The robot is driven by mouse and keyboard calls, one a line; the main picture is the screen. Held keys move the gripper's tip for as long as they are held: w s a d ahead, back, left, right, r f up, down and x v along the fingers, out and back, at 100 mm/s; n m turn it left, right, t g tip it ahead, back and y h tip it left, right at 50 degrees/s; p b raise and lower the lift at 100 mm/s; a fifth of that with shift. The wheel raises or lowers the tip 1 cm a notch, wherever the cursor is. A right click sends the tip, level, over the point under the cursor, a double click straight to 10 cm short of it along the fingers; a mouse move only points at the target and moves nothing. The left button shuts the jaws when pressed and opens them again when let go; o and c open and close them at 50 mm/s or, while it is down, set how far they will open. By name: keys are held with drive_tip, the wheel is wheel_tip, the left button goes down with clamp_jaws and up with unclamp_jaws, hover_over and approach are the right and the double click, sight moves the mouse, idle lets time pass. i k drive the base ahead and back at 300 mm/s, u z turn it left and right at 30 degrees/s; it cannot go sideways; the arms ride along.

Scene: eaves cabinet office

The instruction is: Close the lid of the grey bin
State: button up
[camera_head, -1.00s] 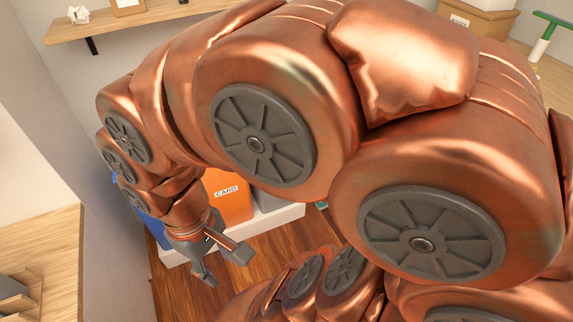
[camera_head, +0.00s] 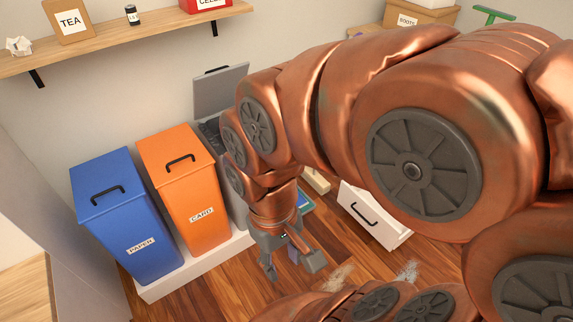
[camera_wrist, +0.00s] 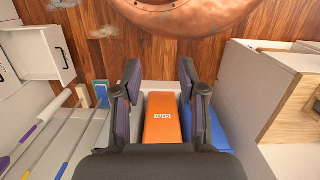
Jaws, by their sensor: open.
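The grey bin (camera_head: 238,207) stands at the right of a row of bins, partly hidden behind my arm. Its grey lid (camera_head: 221,90) is raised and stands upright at the back, with a dark handle at its top edge. Dark contents show at the bin's mouth. My gripper (camera_head: 292,266) is open and empty, pointing down in front of the grey bin and apart from the lid.
The orange CARD bin (camera_head: 190,195) and blue PAPER bin (camera_head: 128,220) stand left with lids shut, on a white plinth (camera_head: 195,268). A wooden shelf (camera_head: 110,38) hangs above. An open white drawer (camera_head: 372,218) is at right. Long-handled tools (camera_wrist: 50,130) show in the wrist view.

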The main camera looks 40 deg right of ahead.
sight(214, 91)
drive_tip(key=z, duration=0.6)
drive_tip(key=i, duration=0.5)
drive_tip(key=k, duration=0.55)
drive_tip(key=u, duration=0.4)
drive_tip(key=i, duration=1.1)
drive_tip(key=u, duration=0.75)
